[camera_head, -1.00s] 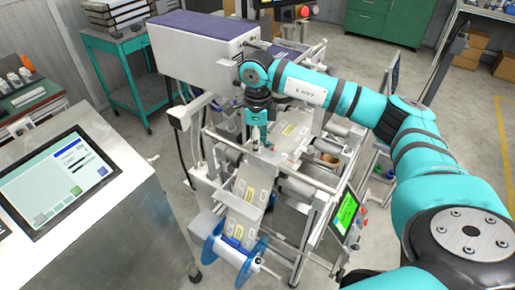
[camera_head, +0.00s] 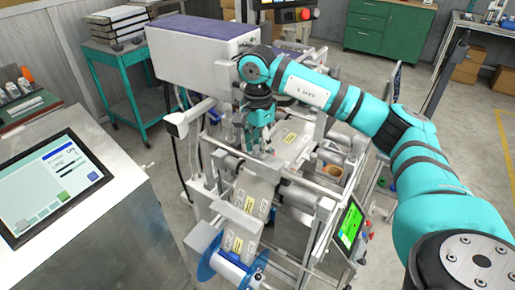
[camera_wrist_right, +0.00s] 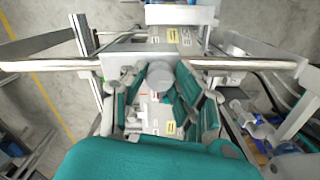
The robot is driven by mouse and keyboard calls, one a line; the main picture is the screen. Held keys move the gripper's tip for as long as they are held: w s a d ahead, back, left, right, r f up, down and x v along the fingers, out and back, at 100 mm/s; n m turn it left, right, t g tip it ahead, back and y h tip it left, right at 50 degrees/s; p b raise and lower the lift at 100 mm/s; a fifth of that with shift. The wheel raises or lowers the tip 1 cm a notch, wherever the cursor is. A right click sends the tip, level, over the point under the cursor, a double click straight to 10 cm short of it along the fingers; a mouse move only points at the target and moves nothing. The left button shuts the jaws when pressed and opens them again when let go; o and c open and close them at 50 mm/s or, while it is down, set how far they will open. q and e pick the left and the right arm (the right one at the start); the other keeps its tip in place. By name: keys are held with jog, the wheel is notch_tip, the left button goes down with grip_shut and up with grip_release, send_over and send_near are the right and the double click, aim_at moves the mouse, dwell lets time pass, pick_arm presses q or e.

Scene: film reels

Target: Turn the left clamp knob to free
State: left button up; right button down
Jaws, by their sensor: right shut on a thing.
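The grey round clamp knob (camera_wrist_right: 160,76) shows between my right gripper's fingertips in the right wrist view, on a pale block of the web machine. I take it as the left clamp knob, but no label shows. My right gripper (camera_wrist_right: 163,82) is shut on it, with a teal finger on each side. In the head view my right gripper (camera_head: 262,150) points down over the middle of the machine, and its fingers and arm hide the knob. My left gripper is not in view.
A printed label web (camera_head: 252,192) runs down to a blue-flanged reel (camera_head: 236,268). Metal rails and rollers surround the gripper. A small green-lit screen (camera_head: 349,224) is at the machine's right front. A touchscreen console (camera_head: 50,188) stands at the left. Open floor lies right of the machine.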

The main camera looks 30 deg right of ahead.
aim_at(258, 147)
jog(key=shift+r+n, duration=0.15)
jog(key=shift+n, duration=0.45)
jog(key=c, duration=1)
grip_release()
notch_tip(258, 147, up, 12)
jog(key=shift+f, duration=0.1)
